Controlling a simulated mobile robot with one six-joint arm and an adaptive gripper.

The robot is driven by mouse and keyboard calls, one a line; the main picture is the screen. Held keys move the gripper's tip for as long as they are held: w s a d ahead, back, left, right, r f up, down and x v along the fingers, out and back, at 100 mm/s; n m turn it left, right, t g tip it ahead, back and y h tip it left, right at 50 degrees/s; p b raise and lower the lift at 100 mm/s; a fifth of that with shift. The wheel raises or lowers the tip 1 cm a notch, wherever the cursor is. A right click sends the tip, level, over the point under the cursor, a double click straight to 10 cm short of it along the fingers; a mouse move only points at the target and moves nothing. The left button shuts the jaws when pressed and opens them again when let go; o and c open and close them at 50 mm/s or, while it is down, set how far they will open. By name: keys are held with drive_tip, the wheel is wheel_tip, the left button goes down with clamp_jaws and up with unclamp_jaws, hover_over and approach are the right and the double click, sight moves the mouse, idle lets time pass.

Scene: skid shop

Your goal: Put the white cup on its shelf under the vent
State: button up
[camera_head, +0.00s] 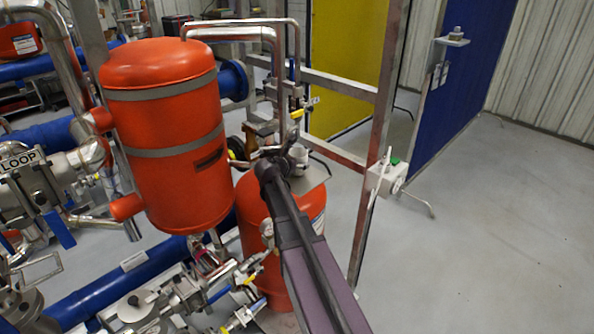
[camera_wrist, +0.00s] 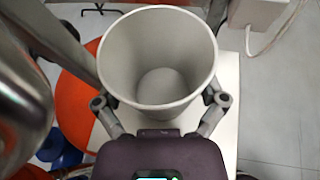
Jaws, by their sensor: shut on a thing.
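The white cup (camera_wrist: 158,98) is upright between the two fingers of my gripper (camera_wrist: 160,108) in the wrist view. My gripper is shut on it, and its open top shows an empty inside. In the head view the cup (camera_head: 299,153) shows small, just past the dark end of my gripper (camera_head: 285,160). A pale flat shelf plate (camera_wrist: 228,115) lies below the cup in the wrist view; the shelf (camera_head: 314,175) also shows in the head view. I cannot tell whether the cup touches it. A shiny metal pipe (camera_wrist: 22,95), perhaps the vent, is close on the left.
A large orange tank (camera_head: 165,140) stands left of the arm, with another orange vessel (camera_head: 252,215) under the shelf. A grey frame post (camera_head: 378,130) with a white box (camera_head: 386,177) rises to the right. Open floor (camera_head: 490,220) lies farther right.

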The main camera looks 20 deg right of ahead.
drive_tip(key=shift+f+b, duration=0.35)
drive_tip(key=shift+f, duration=0.3)
drive_tip(key=shift+f, duration=0.15)
drive_tip(key=o, duration=0.7)
drive_tip(key=shift+r, duration=0.2)
drive_tip(key=shift+s+a+r, duration=0.1)
drive_tip(key=shift+s+a, duration=0.05)
drive_tip(key=shift+a, duration=0.05)
drive_tip(key=p+v, duration=0.4)
drive_tip(key=v, duration=0.7)
drive_tip(key=shift+s+a+r+p, duration=0.1)
drive_tip(key=shift+a+p, duration=0.05)
drive_tip(key=shift+p, duration=0.15)
